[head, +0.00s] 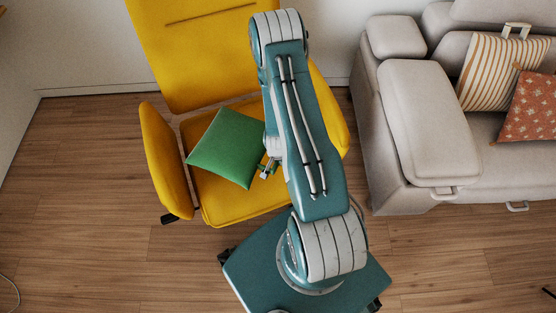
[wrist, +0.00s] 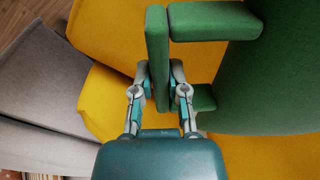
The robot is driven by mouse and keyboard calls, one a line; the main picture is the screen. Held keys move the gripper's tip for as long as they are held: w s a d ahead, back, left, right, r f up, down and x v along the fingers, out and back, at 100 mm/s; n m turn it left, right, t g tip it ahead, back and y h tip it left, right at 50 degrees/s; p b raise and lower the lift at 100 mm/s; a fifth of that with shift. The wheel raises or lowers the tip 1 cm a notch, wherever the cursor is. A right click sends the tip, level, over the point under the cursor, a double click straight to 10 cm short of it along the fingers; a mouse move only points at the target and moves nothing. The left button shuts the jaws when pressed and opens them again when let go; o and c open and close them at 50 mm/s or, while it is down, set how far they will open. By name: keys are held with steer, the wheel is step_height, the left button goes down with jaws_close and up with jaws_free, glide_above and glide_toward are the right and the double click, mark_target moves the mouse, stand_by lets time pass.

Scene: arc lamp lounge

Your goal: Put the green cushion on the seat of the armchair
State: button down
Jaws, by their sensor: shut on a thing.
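The green cushion (head: 226,148) is over the seat of the yellow armchair (head: 240,208) in the head view, lying tilted with one corner toward the front. My gripper (head: 268,170) is at the cushion's right side. In the wrist view my gripper (wrist: 159,82) is shut on the upright bar of a green handle on the cushion (wrist: 270,85). The handle joins the cushion by two short arms. Yellow upholstery (wrist: 105,100) shows behind the handle. I cannot tell whether the cushion touches the seat. My arm hides part of the armchair's right side.
A light grey sofa (head: 425,120) stands to the right, with a striped cushion (head: 500,72) and a rust patterned cushion (head: 527,108) on it. The armchair's left armrest (head: 166,160) stands beside the green cushion. Wood floor (head: 90,190) is clear at the left.

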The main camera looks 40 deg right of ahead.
steer(key=f, duration=0.1)
steer(key=w+d+f, duration=0.1)
steer(key=f, duration=0.1)
steer(key=w+d+f, duration=0.1)
steer(key=shift+w+d+f, duration=0.1)
steer(key=shift+w+f, duration=0.15)
steer(key=shift+w+d+f, duration=0.1)
steer(key=shift+f, duration=0.8)
steer(key=shift+w+d+f, duration=0.1)
steer(key=shift+f, duration=0.8)
steer(key=c, duration=0.6)
jaws_free()
steer(key=shift+c, duration=0.2)
